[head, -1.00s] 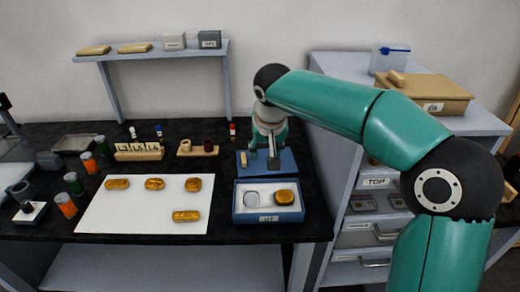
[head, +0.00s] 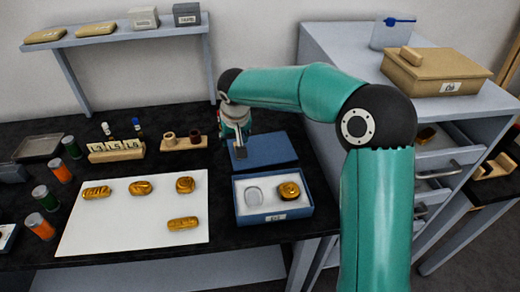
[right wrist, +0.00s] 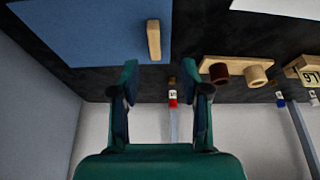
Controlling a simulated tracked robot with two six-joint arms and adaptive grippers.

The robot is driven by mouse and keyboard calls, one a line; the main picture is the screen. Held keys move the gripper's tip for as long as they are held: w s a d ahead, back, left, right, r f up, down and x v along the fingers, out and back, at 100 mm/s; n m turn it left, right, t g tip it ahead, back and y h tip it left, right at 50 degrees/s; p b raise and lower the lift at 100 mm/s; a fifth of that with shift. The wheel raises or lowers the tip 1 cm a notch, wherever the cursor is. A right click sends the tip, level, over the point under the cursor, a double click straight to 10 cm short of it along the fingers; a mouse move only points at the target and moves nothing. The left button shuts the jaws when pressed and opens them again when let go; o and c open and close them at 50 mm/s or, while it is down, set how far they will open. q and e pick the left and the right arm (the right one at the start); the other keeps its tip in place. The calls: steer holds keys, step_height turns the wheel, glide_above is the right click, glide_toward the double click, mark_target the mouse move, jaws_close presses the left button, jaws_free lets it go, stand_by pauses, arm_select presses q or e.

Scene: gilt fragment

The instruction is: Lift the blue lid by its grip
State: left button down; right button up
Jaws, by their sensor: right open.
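The blue lid (head: 274,150) lies flat on the black bench behind the open blue box (head: 299,211). In the right wrist view the lid (right wrist: 85,30) shows its pale wooden grip (right wrist: 154,40), a short upright bar near one edge. My right gripper (head: 239,152) is at the lid's left end and hides the grip in the head view. In the right wrist view my right gripper (right wrist: 163,72) is open and empty. The grip shows just past the fingertips, roughly in line with the gap between them. My left gripper is not in view.
The box holds a gold piece (head: 289,190) beside an empty pale recess. A white sheet (head: 130,220) with several gold pieces lies to the left. A wooden stand with two small cups (head: 184,143) is behind left. A drawer cabinet (head: 330,50) stands at right.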

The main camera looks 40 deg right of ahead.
steer(key=x, duration=0.2)
steer(key=p+x, duration=0.1)
steer(key=x, duration=0.4)
steer(key=shift+s+d, duration=0.1)
steer(key=shift+d, duration=0.25)
steer(key=shift+s, duration=0.1)
jaws_close()
